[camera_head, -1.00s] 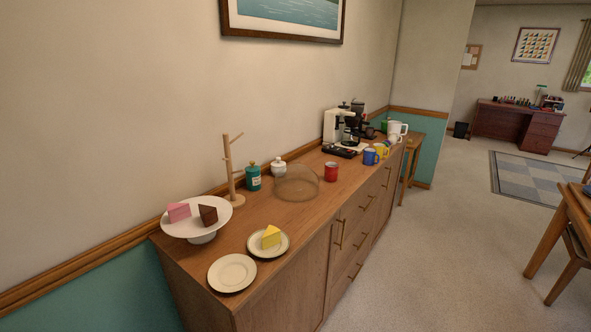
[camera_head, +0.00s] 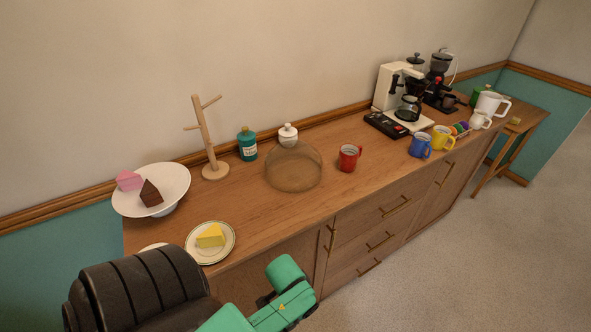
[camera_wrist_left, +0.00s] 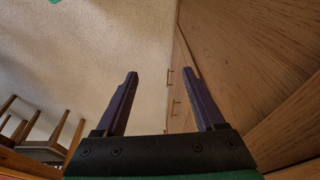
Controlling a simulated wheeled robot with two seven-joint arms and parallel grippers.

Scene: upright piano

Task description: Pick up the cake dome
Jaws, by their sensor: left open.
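The cake dome (camera_head: 293,168) is a clear, brownish see-through dome on the wooden sideboard, between the white sugar pot and the red mug. My left arm comes in at the bottom of the head view, in front of the sideboard; its gripper fingers cannot be made out there. In the left wrist view my left gripper (camera_wrist_left: 164,95) is open and empty, with two dark purple fingers spread apart beside the sideboard front. The dome is not in the wrist view. My right gripper is not in view.
On the sideboard (camera_head: 270,215), a cake stand (camera_head: 177,186) with two cake slices, a wooden mug tree (camera_head: 206,140), a teal canister (camera_head: 247,144) and a white pot (camera_head: 288,135) stand left of or behind the dome. A red mug (camera_head: 349,158) stands close on its right.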

